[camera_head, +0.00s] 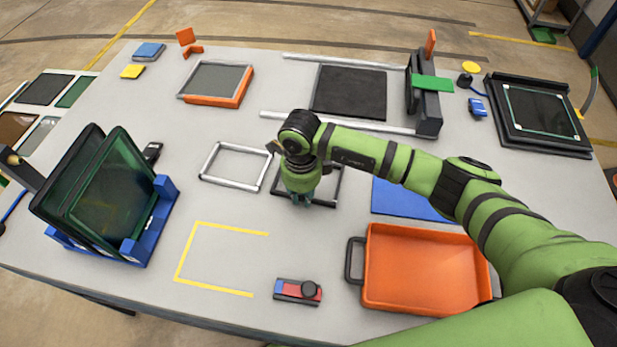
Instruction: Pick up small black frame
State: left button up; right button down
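The small black frame (338,186) lies flat on the grey table, near its middle. My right gripper (301,201) points down over the frame, toward its left and front part. The gripper and wrist hide much of the frame's left and middle. The fingertips are small and partly hidden, so I cannot tell whether they are open, shut or touching the frame. My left gripper is not in view.
A silver frame (205,164) lies left of the black one. A blue mat (405,200) and an orange tray (425,265) are at right. A blue rack (150,235) holds dark glass panels at left. A red-and-blue device (290,291) lies in front.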

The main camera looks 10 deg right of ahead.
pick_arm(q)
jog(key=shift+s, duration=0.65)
